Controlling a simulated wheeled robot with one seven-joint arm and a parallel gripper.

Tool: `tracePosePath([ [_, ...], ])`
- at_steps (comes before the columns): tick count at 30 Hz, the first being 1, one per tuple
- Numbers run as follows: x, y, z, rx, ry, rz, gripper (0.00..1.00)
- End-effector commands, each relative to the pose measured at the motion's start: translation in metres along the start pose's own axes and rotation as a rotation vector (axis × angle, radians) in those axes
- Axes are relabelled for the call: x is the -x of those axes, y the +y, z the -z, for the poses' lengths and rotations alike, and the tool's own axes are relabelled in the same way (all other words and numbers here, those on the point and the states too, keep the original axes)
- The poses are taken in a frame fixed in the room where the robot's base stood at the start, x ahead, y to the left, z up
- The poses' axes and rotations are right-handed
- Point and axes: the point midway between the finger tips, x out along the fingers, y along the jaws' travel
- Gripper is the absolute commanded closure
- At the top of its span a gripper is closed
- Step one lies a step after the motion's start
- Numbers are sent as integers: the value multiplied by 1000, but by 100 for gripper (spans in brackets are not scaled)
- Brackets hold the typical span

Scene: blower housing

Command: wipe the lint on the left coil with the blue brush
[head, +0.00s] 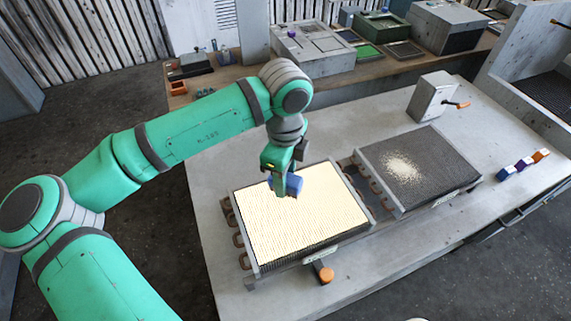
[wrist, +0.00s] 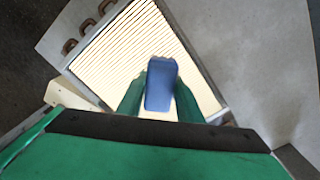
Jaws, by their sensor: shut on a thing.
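The left coil (head: 305,226) is a finned panel whose top looks pale cream all over in the head view. In the wrist view the left coil (wrist: 125,58) shows cream with thin dark fin lines. My gripper (head: 281,188) is over the upper part of this coil, shut on the blue brush (head: 294,185). In the wrist view my gripper (wrist: 160,92) has its two green fingers on either side of the blue brush (wrist: 161,85). The brush's working end is hidden, so I cannot tell whether it touches the coil.
A dark right coil (head: 425,175) with a pale patch lies beside it. An orange-ended part (head: 326,274) is at the left coil's front edge. A grey box (head: 432,97) with an orange handle stands behind. Small coloured blocks (head: 522,165) lie at right. The table (head: 215,165) is bare at left.

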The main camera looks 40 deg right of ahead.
Motion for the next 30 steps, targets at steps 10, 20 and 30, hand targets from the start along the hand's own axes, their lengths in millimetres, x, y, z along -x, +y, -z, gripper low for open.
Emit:
tracePosePath([
  [10,-27,6,-5,2,-2,1,100],
  [20,-30,26,-16,-8,-2,0,100],
  [30,-30,17,-11,-5,1,1,100],
])
